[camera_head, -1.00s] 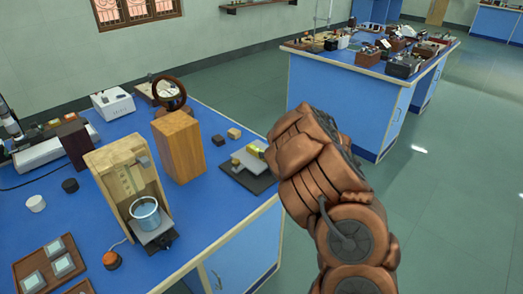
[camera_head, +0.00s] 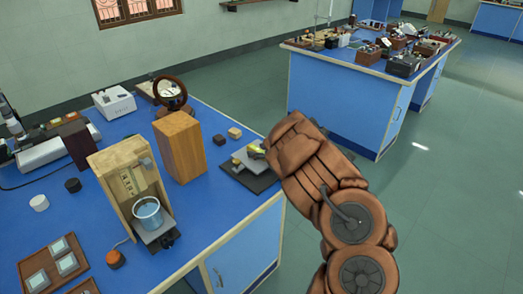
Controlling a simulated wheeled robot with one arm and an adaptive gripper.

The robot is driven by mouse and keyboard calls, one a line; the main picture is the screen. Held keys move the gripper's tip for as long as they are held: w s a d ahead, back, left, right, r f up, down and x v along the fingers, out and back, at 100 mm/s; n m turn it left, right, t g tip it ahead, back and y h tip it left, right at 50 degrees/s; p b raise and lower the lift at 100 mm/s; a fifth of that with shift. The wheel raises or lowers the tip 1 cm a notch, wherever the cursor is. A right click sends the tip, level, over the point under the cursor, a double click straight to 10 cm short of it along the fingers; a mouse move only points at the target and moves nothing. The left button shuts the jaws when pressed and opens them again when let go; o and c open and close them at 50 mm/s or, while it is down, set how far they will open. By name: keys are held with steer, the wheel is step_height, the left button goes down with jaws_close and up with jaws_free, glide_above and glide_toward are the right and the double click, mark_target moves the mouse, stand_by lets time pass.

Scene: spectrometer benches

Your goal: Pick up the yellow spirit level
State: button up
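A small yellow thing, which looks like the yellow spirit level (camera_head: 254,149), is on a grey block on a dark base plate (camera_head: 257,182) near the right edge of the blue bench. It is small in the picture and its right part is covered by my arm. My copper-coloured arm reaches in from the lower right, its far end beside the yellow thing. My gripper's fingers are hidden behind the arm, so whether they are open or touch anything cannot be seen.
A wooden stand (camera_head: 122,178) with a blue beaker (camera_head: 148,213) is nearer. A round-framed instrument (camera_head: 170,92) stands behind. Open floor lies right of the bench.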

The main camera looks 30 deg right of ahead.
jaws_close()
stand_by(0.3)
